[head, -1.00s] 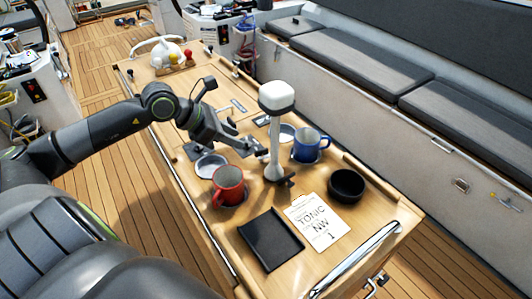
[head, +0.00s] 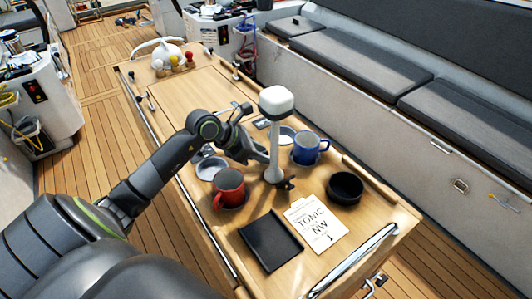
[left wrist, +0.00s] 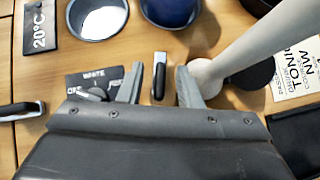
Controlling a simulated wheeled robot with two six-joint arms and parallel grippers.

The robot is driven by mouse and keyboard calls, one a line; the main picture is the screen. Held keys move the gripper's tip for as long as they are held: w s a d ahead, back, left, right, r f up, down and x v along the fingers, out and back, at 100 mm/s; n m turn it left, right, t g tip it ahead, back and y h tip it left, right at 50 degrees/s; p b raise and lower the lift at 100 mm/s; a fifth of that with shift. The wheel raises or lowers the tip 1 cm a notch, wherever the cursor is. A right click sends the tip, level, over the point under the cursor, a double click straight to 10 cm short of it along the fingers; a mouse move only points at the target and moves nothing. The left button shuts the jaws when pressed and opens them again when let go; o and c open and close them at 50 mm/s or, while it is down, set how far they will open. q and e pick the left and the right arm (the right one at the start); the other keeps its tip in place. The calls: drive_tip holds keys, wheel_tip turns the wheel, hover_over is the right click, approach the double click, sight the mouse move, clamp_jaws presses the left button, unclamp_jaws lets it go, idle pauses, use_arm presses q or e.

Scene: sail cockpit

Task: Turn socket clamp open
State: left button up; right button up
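A white lamp (head: 277,100) on a slim post stands upright on the table. Beside its foot is a small black part (head: 287,184), probably the socket clamp. My left gripper (head: 262,160) is low, just left of the post. In the left wrist view its two fingers (left wrist: 160,82) are open, with a black-and-silver lever (left wrist: 160,72) showing in the gap; I cannot tell whether they touch it. The post's foot (left wrist: 205,76) is next to the right finger, which partly covers it. A dark patch (left wrist: 255,76) lies beyond the foot. My right gripper is not in view.
A red mug (head: 229,188), blue mug (head: 306,150), black bowl (head: 345,187), card (head: 316,224) and black tray (head: 270,241) crowd the lamp.

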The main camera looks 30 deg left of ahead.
use_arm(q)
drive_tip(key=shift+x, duration=1.25)
drive_tip(key=shift+a, duration=0.1)
clamp_jaws()
